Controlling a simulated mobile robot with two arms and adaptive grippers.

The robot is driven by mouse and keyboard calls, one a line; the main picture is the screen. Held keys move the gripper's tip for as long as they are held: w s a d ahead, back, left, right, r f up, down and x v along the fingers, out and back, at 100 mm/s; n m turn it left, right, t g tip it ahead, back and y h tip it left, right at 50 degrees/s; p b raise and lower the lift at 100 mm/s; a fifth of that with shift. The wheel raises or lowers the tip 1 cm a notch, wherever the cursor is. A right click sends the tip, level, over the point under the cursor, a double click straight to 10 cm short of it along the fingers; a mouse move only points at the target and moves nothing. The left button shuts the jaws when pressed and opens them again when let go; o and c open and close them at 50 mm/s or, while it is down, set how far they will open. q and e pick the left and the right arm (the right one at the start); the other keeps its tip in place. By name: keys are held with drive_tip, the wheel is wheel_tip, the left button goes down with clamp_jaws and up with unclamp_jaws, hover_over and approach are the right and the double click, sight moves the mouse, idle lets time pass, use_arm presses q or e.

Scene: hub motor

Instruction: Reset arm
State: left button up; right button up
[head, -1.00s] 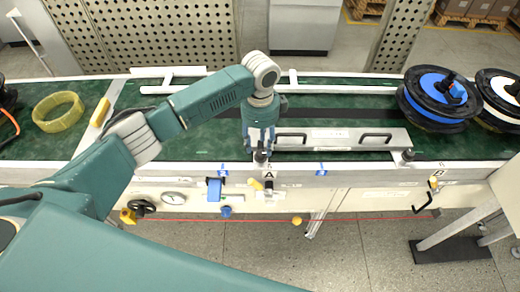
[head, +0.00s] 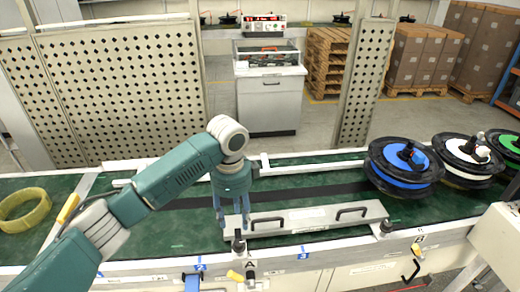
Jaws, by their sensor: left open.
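My left arm comes in from the left in the head view. Its left gripper (head: 233,220) points down over the green conveyor bench, with its two fingers apart. The fingertips are just above a small dark clamp or knob (head: 238,243) at the left end of a long metal plate (head: 305,219) with two black handles. I cannot tell whether the fingers touch the knob. Nothing shows between the fingers. My right gripper is not in view.
Spools in blue (head: 403,166), white (head: 467,160) and green stand at the right of the bench. A yellow ring (head: 22,210) lies at the left. Perforated panels (head: 115,92), a grey cabinet (head: 270,98), wooden pallets (head: 327,62) and cardboard boxes (head: 420,58) stand behind.

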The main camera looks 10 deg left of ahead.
use_arm(q)
drive_tip(key=s+d+f+n+t+h, duration=0.1)
drive_tip(key=s+d+f+n+h, duration=0.1)
drive_tip(key=s+d+f, duration=0.35)
drive_tip(key=s+d+f+n+h, duration=0.1)
drive_tip(key=s+d+f+n, duration=0.2)
drive_tip(key=s+f, duration=0.4)
drive_tip(key=s+a+n+t+y, duration=0.3)
drive_tip(key=s+a+n, duration=0.85)
drive_tip(key=s, duration=0.55)
wheel_tip(320, 180, down, 30)
drive_tip(key=s+a+m+g+b, duration=0.2)
drive_tip(key=s, duration=0.1)
drive_tip(key=s+a+f+g+b, duration=0.1)
drive_tip(key=s+a+f+b, duration=0.1)
drive_tip(key=s+f, duration=1.4)
drive_tip(key=shift+s+a+f, duration=0.15)
drive_tip(key=shift+a+f, duration=0.1)
drive_tip(key=shift+a, duration=0.35)
